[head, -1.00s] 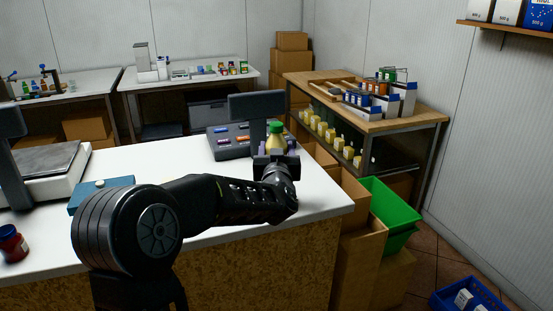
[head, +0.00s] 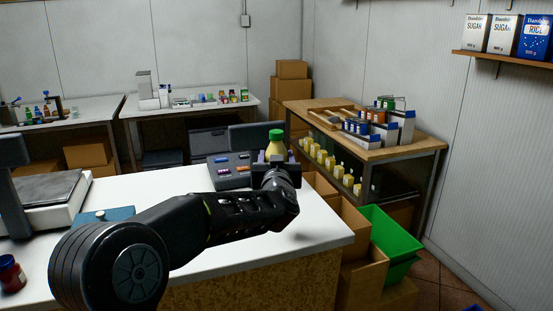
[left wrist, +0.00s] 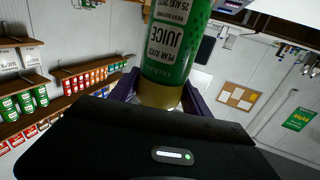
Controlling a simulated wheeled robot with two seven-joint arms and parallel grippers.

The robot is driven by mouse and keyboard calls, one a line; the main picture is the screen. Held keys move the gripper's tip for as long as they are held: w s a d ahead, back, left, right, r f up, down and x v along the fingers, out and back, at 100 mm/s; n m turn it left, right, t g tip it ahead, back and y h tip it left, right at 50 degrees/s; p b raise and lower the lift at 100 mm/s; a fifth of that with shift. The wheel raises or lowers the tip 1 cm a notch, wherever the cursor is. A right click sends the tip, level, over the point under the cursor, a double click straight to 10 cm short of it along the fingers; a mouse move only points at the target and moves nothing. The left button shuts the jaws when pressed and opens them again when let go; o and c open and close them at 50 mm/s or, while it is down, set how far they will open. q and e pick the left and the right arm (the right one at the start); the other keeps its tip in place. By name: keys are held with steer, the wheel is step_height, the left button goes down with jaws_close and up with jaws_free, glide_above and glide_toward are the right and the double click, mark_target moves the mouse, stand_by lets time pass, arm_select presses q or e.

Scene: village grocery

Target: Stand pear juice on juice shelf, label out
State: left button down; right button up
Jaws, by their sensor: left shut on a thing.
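The gripper's fingers hide part of the bottle. My right gripper is not in view. The left wrist view shows wall shelves (left wrist: 60,110) with several green and red packs; I cannot tell which is the juice shelf.
A card terminal or till (head: 228,170) stands behind the gripper on the counter. Cardboard boxes and a green crate (head: 385,240) stand right of the counter. A wall shelf (head: 505,60) holds sugar and rice.

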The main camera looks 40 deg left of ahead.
arm_select(q)
steer(key=shift+r, duration=0.2)
